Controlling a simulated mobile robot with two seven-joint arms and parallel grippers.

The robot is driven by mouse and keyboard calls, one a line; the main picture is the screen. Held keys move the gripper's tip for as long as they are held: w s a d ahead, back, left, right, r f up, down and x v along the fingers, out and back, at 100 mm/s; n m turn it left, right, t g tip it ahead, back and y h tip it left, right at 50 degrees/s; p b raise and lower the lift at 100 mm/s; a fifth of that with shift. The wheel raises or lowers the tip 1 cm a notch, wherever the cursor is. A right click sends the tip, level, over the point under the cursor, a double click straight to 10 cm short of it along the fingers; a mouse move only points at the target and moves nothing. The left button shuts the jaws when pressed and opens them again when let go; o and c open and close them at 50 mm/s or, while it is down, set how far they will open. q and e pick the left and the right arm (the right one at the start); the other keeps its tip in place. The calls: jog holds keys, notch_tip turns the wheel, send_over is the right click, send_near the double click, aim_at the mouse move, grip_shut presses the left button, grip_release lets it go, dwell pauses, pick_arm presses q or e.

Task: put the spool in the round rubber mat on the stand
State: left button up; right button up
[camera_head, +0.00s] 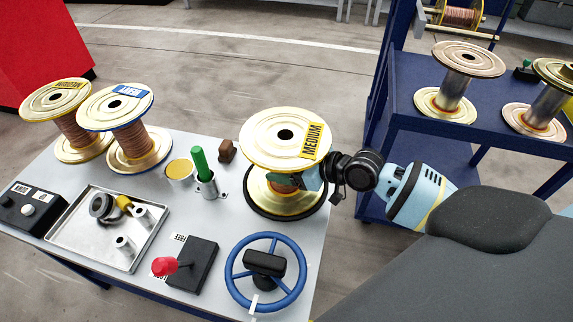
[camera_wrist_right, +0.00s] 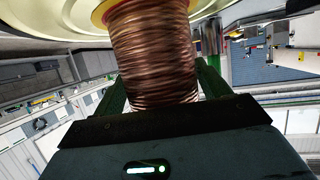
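The spool (camera_head: 270,132) has gold flanges, a yellow MEDIUM label and copper winding. It stands upright in the round black rubber mat (camera_head: 257,212) at the table's right side. My right gripper (camera_head: 290,180) reaches in from the right below the top flange. In the right wrist view its green fingers lie against both sides of the copper winding (camera_wrist_right: 155,55), with no clear gap, so it looks shut on the spool. The finger contact is hidden in the head view. I cannot tell for sure which thing is the stand. My left gripper is not in view.
Two copper spools (camera_head: 70,95) (camera_head: 128,120) stand at the table's left. A green-handled tool in a cup (camera_head: 203,172), a blue handwheel (camera_head: 240,290), a red-knobbed box (camera_head: 195,262) and a metal tray (camera_head: 70,240) are nearby. The blue cart (camera_head: 400,90) holds bare-cored spools and a frame-mounted copper spool (camera_head: 457,17).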

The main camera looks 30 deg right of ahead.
jog(key=o, duration=0.3)
jog(key=shift+s+f, duration=0.1)
jog(key=shift+f, duration=0.05)
jog(key=shift+s+f, duration=0.15)
jog(key=shift+f, duration=0.25)
jog(key=v, duration=0.6)
jog(key=shift+r+p, duration=0.35)
jog(key=shift+p, duration=0.05)
jog(key=shift+v, duration=0.75)
jog(key=shift+r, duration=0.1)
